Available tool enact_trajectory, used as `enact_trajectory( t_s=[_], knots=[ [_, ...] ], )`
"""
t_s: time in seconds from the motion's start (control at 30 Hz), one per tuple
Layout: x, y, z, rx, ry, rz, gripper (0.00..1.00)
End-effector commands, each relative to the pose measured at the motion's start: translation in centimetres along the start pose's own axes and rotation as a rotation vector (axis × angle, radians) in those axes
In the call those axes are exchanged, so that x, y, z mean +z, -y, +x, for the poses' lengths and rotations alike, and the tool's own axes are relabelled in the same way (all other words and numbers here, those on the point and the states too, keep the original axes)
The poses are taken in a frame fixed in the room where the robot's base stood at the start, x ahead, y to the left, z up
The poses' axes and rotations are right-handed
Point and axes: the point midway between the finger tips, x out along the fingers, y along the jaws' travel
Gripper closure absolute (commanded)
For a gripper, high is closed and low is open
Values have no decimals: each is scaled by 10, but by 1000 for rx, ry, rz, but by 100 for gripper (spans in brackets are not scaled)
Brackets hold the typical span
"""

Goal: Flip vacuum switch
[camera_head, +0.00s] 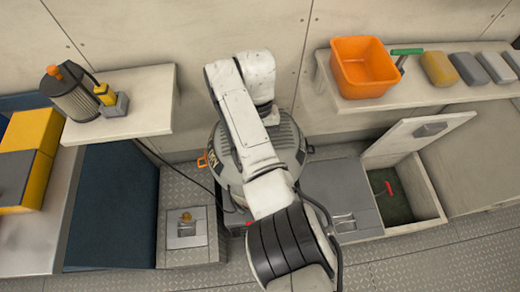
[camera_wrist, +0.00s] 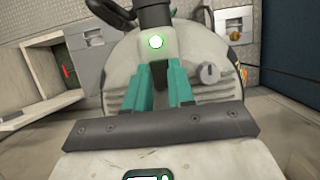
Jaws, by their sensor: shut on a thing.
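In the wrist view, the vacuum's pale body (camera_wrist: 118,88) lies just beyond my teal gripper fingers (camera_wrist: 160,70). The fingers are shut on a small dark part, the vacuum switch (camera_wrist: 160,75), mostly hidden between them. A lit green-white light (camera_wrist: 156,41) shows just above it. A grey knob (camera_wrist: 210,73) sits to the right, apart from the fingers.
A shelf at right holds an orange bin (camera_head: 363,68) and several blocks. An open floor hatch (camera_head: 403,195) with a red handle inside lies below it. A left shelf (camera_head: 145,105) bears a filter canister. A floor latch plate (camera_head: 186,228) is left of the vacuum.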

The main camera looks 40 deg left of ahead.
Motion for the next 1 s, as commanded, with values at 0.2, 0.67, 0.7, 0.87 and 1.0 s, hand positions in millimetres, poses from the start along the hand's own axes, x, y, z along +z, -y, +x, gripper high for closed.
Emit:
enact_trajectory(
  t_s=[0.2, 0.67, 0.7, 0.87, 1.0],
  knots=[
    [-3, 0, 2, -2, 61, 1, 100],
    [-2, 0, 0, -2, 71, 0, 68],
    [-2, 0, 0, -2, 71, 0, 64],
    [-2, 0, 0, -2, 71, 0, 51],
    [-2, 0, 0, -2, 71, 0, 51]
  ],
)
